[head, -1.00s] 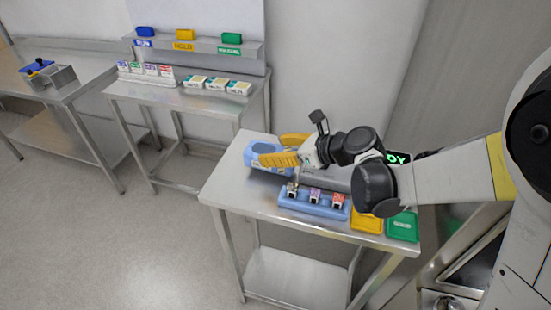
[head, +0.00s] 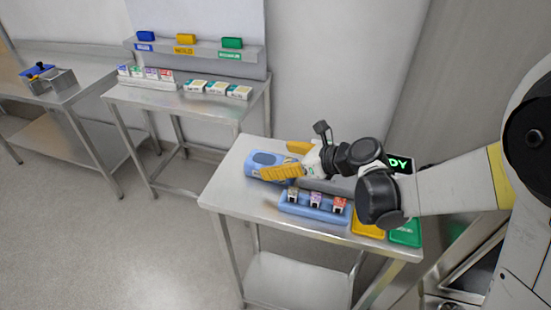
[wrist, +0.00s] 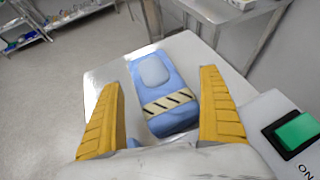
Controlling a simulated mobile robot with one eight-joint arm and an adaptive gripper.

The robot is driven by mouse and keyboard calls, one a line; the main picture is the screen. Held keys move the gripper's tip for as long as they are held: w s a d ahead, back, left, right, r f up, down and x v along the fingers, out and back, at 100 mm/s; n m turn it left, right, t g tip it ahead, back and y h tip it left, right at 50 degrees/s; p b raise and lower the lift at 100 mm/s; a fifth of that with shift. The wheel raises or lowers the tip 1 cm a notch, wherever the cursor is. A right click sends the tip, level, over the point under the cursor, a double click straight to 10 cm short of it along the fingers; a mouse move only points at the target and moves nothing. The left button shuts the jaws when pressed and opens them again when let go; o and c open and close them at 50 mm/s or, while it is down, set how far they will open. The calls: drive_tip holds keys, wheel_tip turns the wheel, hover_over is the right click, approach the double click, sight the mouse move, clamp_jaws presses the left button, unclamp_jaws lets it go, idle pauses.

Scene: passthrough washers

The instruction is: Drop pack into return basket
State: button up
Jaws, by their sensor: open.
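The blue pack (head: 261,158) lies on the near steel table, towards its left end. In the wrist view the pack (wrist: 156,72) shows a pale pad and a black-and-cream striped band. My gripper (head: 277,160) has its yellow fingers spread. In the wrist view the fingers (wrist: 160,84) stand open on either side of the pack, with visible gaps. A grey metal bin (head: 62,82) with blue parts at its top stands on the far left table; I cannot tell if it is the return basket.
A blue rack (head: 315,211) with 3 small holders sits at the near table's front, beside yellow (head: 367,225) and green (head: 405,233) trays. A green button (wrist: 297,131) is right of my gripper. The back table (head: 190,104) holds several boxes. Open floor lies left.

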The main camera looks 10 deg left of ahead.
drive_tip(key=s+d+r+n+t+h+p, duration=0.1)
drive_tip(key=s+d+r+n+h, duration=0.2)
drive_tip(key=s+d+n, duration=0.3)
drive_tip(key=s+d+r+n+h+p, duration=0.1)
drive_tip(key=s+d+r+n+h, duration=0.2)
drive_tip(key=d, duration=1.1)
drive_tip(key=s+d+r+n+t+h, duration=0.1)
drive_tip(key=s+d+r+n+h, duration=0.2)
drive_tip(key=s+d+n, duration=0.7)
drive_tip(key=d+n+h, duration=0.1)
drive_tip(key=n+h, duration=0.1)
drive_tip(key=n, duration=0.1)
drive_tip(key=shift+t+p, duration=0.3)
drive_tip(key=shift+p, duration=0.1)
